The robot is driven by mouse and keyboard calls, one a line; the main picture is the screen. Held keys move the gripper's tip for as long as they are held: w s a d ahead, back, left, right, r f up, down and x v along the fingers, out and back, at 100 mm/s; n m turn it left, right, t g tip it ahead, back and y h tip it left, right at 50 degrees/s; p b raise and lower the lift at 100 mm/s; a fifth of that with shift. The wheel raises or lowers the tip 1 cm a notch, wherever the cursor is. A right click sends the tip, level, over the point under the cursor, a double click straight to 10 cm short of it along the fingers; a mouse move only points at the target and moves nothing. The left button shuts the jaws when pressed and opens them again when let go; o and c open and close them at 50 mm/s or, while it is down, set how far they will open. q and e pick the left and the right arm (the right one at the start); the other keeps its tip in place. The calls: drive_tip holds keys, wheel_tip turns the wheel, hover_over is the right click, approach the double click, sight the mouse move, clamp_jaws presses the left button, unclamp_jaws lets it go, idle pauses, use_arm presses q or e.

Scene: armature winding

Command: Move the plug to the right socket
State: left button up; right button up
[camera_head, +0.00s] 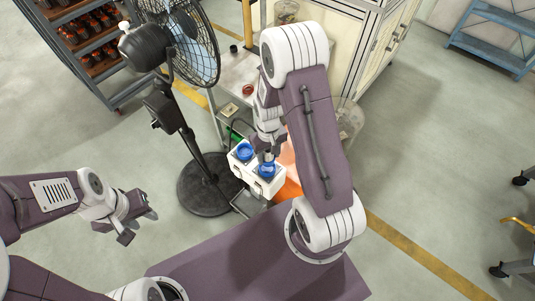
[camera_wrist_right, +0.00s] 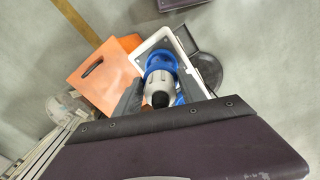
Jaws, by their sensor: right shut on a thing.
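A white socket box (camera_head: 258,181) with two blue sockets stands beside the fan. The left socket (camera_head: 245,152) is bare and the right socket (camera_head: 267,171) lies under my right gripper (camera_head: 270,146). My right gripper is shut on the grey plug (camera_wrist_right: 160,88), whose dark cable end faces the wrist camera. The plug is lined up over the right socket; blue shows around it, and I cannot tell how deep it sits. The box's white rim (camera_wrist_right: 147,46) shows around it in the wrist view. My left gripper (camera_head: 134,217) is open and empty, well away to the left.
A black standing fan (camera_head: 190,45) with a round base (camera_head: 210,185) stands just left of the box. An orange panel (camera_wrist_right: 103,75) is close beside the box. A cabinet (camera_head: 350,45) and a cluttered table stand behind. The floor at right is mostly clear.

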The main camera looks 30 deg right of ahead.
sight(268, 162)
drive_tip(key=f+b, duration=0.1)
drive_tip(key=f, duration=0.1)
drive_tip(key=f+b, duration=0.2)
drive_tip(key=shift+w+a+f, duration=0.1)
drive_tip(key=shift+w+a, duration=0.05)
drive_tip(key=shift+a, duration=0.05)
drive_tip(key=shift+d, duration=0.1)
idle(0.5)
drive_tip(key=shift+p, duration=0.4)
drive_tip(key=shift+f+b, duration=0.45)
drive_tip(key=shift+f, duration=0.05)
idle(0.4)
drive_tip(key=o, duration=1.2)
drive_tip(key=shift+c, duration=0.2)
